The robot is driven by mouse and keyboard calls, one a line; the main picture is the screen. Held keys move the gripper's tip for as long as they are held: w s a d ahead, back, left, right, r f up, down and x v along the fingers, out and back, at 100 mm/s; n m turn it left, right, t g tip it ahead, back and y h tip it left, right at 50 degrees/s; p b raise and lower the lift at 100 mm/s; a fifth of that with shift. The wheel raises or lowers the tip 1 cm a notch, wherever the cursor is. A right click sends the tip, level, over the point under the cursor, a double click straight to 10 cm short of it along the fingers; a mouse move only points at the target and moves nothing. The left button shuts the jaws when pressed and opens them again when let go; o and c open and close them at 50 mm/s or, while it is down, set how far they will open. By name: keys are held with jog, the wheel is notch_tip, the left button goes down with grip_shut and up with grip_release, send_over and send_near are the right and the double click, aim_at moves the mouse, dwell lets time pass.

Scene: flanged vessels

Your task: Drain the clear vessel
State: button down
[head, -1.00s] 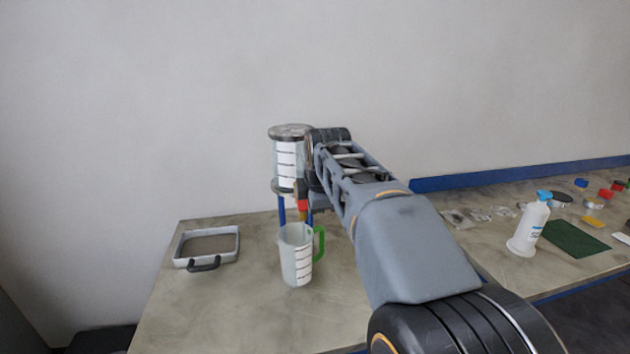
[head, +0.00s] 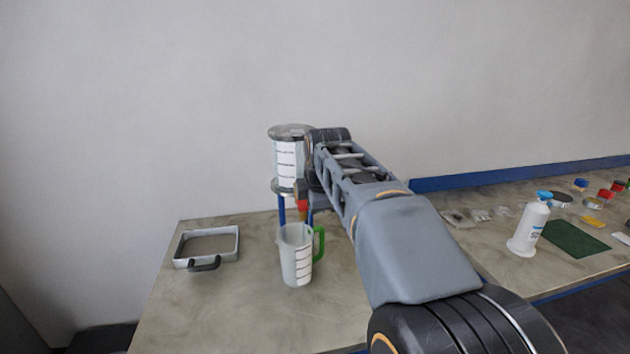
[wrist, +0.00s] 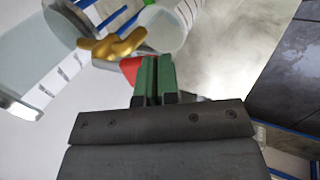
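The clear vessel (head: 288,160) stands upright on blue legs at the back of the bench, with a dark flanged lid. It shows large at the left of the wrist view (wrist: 35,45). Its brass valve (wrist: 112,46) has a red handle (wrist: 130,69), also seen under the vessel in the head view (head: 303,205). My gripper (wrist: 154,62) has its green fingers together, with the red handle close beside the left finger; contact is unclear. A measuring jug (head: 296,256) with a green handle stands below the valve. I cannot make out liquid in either.
A shallow tray (head: 182,250) with a black handle lies to the left. A white bottle (head: 527,230) with a blue cap, a green mat (head: 575,239) and small coloured parts are at the right. The bench front left is clear.

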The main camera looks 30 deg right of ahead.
jog(key=shift+f, duration=0.25)
jog(key=p+v, duration=0.3)
jog(key=v, duration=1.1)
jog(key=shift+w+r, duration=0.25)
jog(key=shift+r, duration=0.1)
notch_tip(320, 180, down, 12)
jog(key=a+m, duration=0.2)
jog(key=m, duration=1)
jog(key=s+a+f+m, duration=0.1)
jog(key=s+a+f, duration=0.3)
jog(key=f, duration=0.2)
jog(key=s+a+f+m+g+y, duration=0.1)
jog(key=s+a+f, duration=0.3)
jog(key=f, duration=0.3)
jog(key=shift+s+f+m+g, duration=0.3)
jog(key=shift+s+m, duration=0.1)
jog(key=shift+s, duration=0.45)
